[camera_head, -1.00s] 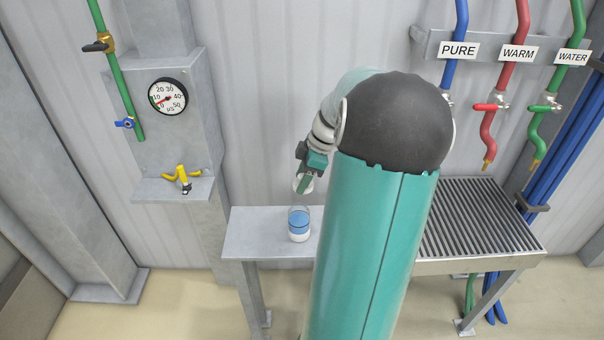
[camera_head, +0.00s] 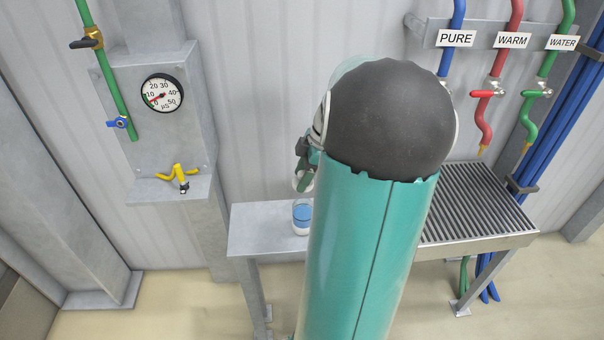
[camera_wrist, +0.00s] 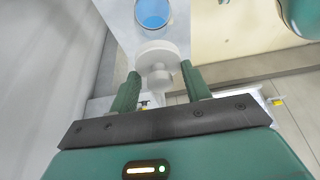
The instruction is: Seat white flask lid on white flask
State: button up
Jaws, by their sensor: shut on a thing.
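The white flask (camera_head: 302,218), with blue contents showing through its clear upper part, stands upright on the grey bench. In the wrist view the flask (camera_wrist: 153,13) is at the top, seen from above, its round mouth open with blue inside. My gripper (camera_wrist: 160,80) is shut on the white flask lid (camera_wrist: 158,54), a round disc with a knob between the two green fingers. In the head view my gripper (camera_head: 304,180) and the lid are just above the flask, partly hidden by my arm. In the wrist view the lid is apart from the flask mouth.
The bench (camera_head: 262,240) is clear left of the flask. A slatted drain rack (camera_head: 475,205) is on the right, below the labelled pipes. A yellow tap-like part (camera_head: 178,173) sits on a small wall shelf (camera_head: 150,190) at left.

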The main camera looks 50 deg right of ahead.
aim_at(299, 201)
jog(key=shift+s+f, duration=0.1)
jog(key=shift+f, duration=2.4)
jog(key=shift+f, duration=0.9)
jog(key=o, duration=1)
jog(key=v, duration=1.3)
jog(key=shift+d+r, duration=0.1)
jog(key=shift+r, duration=0.3)
